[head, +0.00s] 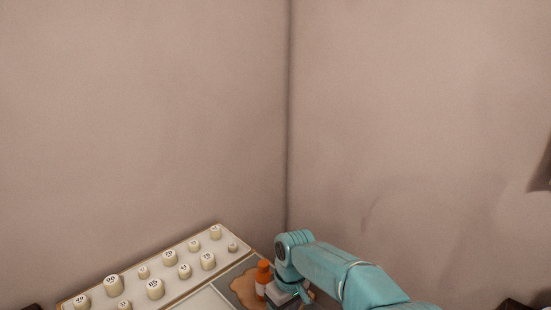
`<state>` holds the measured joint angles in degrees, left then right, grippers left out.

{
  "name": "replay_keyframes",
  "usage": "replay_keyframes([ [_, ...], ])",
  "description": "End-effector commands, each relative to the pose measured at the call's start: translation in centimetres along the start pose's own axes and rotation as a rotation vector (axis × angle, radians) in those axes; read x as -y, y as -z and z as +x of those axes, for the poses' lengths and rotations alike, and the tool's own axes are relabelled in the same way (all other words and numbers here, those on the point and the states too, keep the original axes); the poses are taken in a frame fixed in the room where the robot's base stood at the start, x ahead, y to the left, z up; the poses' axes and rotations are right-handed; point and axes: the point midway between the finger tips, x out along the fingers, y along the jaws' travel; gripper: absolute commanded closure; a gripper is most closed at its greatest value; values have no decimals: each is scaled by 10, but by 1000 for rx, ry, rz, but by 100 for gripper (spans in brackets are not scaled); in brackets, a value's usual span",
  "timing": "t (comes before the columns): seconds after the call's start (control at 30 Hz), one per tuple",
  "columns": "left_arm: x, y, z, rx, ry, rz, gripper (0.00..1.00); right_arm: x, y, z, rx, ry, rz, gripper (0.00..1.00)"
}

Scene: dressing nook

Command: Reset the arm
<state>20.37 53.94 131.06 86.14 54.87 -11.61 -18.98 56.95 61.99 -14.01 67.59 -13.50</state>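My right arm, teal, comes in from the lower right and bends down at its wrist. Its gripper end (284,296) is low at the bottom edge of the head view, just right of an orange-capped bottle (264,278). The wrist and the frame edge hide the fingers, so I cannot tell whether they are open or holding anything. My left arm and gripper are not in view.
A pale tray (192,290) with several white numbered cylinders (155,289) is at the lower left. A tan irregular patch (243,290) lies on a grey surface around the bottle. Two plain walls (140,120) meet in a corner behind. The space above the arm is clear.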

Motion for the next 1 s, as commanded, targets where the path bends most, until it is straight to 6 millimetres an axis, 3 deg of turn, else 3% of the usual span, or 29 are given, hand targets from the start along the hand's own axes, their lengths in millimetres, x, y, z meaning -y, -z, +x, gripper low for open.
replay_keyframes([
  [0.17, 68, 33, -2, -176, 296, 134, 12, -6, -38, 74, -22, 75, 111, 39],
  [0.3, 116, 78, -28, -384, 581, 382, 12, 2, -98, 145, -55, 154, 279, 39],
  [0.43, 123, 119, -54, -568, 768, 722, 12, 25, -171, 193, -86, 212, 484, 39],
  [0.6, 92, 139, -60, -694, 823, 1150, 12, 59, -251, 213, -111, 234, 716, 39],
  [0.7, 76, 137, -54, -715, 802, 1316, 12, 72, -279, 213, -119, 230, 798, 39],
  [0.8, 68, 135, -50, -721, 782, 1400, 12, 78, -293, 211, -123, 226, 840, 39],
  [1.0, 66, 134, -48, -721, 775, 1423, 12, 79, -296, 210, -126, 224, 849, 39],
])
